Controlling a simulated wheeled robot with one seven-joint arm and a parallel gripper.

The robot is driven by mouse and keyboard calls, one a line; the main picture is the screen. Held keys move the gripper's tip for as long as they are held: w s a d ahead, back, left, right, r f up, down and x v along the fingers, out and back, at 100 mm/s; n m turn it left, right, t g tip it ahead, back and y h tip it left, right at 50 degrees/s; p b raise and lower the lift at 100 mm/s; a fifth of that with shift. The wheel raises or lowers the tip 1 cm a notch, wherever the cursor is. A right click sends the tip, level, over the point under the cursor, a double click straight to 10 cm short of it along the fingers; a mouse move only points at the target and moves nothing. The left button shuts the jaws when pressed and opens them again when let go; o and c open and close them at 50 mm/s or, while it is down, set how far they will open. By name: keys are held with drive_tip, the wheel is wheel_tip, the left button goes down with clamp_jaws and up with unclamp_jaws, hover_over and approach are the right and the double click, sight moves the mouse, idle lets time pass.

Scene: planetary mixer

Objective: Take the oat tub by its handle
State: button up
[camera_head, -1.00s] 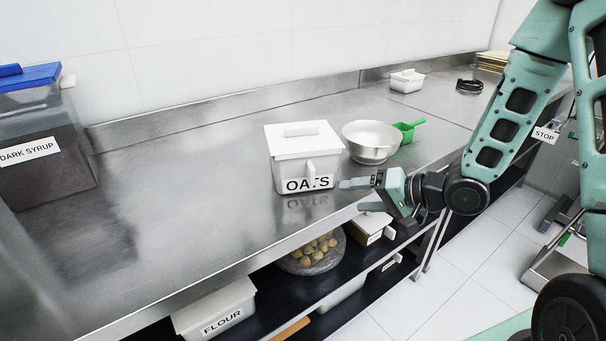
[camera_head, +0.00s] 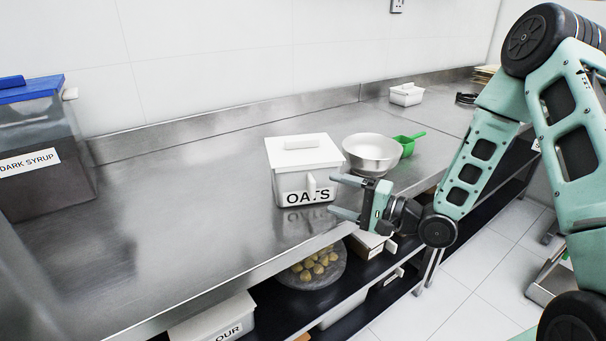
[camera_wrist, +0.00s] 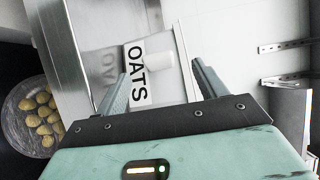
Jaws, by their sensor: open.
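The oat tub (camera_head: 302,160) is a white lidded box with an "OATS" label, standing upright on the steel counter near its front edge. Its white handle (camera_head: 311,187) stands out from the labelled front face. My gripper (camera_head: 338,196) is open and empty, at the tub's front right, with its fingers pointing toward the handle side. In the wrist view the handle (camera_wrist: 159,61) shows between and beyond the two fingers of my gripper (camera_wrist: 161,85), apart from them. The tub's label (camera_wrist: 136,72) lies near the left finger.
A steel bowl (camera_head: 371,153) and a green scoop (camera_head: 408,142) stand just right of the tub. A dark syrup container (camera_head: 42,150) is at the far left. The shelf below holds a plate of round pieces (camera_head: 312,268) and a flour tub (camera_head: 215,318). The counter left of the oat tub is clear.

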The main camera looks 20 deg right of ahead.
sight(315, 190)
drive_tip(key=x, duration=0.3)
drive_tip(key=p+x, duration=0.1)
drive_tip(key=x, duration=0.2)
drive_tip(key=shift+w+a+f, duration=0.15)
drive_tip(key=shift+a+f, duration=0.05)
drive_tip(key=shift+f, duration=0.05)
drive_tip(key=c, duration=1.5)
drive_tip(key=shift+r, duration=0.1)
